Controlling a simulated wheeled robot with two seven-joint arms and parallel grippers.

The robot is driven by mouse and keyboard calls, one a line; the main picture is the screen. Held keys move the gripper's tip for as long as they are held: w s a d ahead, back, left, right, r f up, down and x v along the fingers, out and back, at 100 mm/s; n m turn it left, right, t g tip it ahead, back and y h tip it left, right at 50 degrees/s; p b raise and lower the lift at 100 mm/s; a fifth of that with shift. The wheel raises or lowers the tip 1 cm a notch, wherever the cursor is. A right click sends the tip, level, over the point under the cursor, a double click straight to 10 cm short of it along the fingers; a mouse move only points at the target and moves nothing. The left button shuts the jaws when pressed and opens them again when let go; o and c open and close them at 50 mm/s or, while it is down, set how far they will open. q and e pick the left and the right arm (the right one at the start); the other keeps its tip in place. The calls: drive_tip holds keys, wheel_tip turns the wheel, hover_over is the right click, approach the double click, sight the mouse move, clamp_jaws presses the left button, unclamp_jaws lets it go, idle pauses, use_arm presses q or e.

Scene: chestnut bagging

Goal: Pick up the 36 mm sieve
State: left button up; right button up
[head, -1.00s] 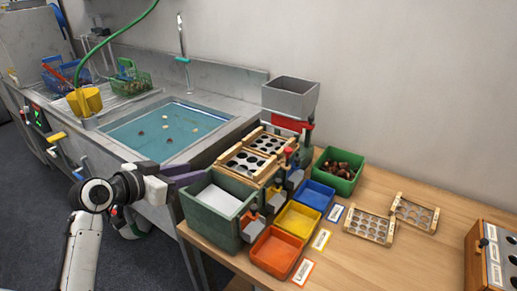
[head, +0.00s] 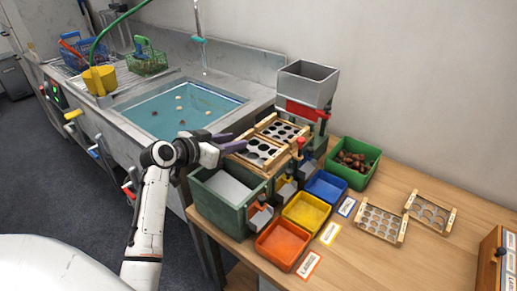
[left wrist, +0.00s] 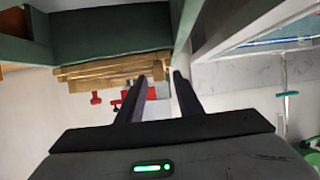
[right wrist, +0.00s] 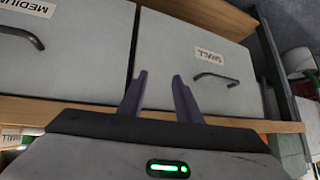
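Two wooden-framed sieves sit in the sorting stand: a front one with larger holes (head: 258,151) and a rear one with smaller holes (head: 284,130). Two more lie on the table, a left one (head: 381,222) and a right one (head: 430,212). I cannot read any size, so I cannot tell which is 36 mm. My left gripper (head: 230,142) is open and empty beside the front sieve's left edge. In the left wrist view its fingers (left wrist: 160,78) are apart, near wooden frame bars (left wrist: 110,68). My right gripper (right wrist: 160,75) is open and empty, facing drawers.
A green bin (head: 212,216) stands below the sieves. Orange (head: 283,246), yellow (head: 306,212) and blue (head: 326,187) trays sit beside it. A green box of chestnuts (head: 337,172) and a grey hopper (head: 307,88) stand behind. Drawers labelled MEDIUM (right wrist: 60,60) and SMALL (right wrist: 195,80) face my right gripper.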

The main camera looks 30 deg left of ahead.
use_arm(q)
drive_tip(key=shift+w+f, duration=0.1)
drive_tip(key=shift+w, duration=0.2)
clamp_jaws()
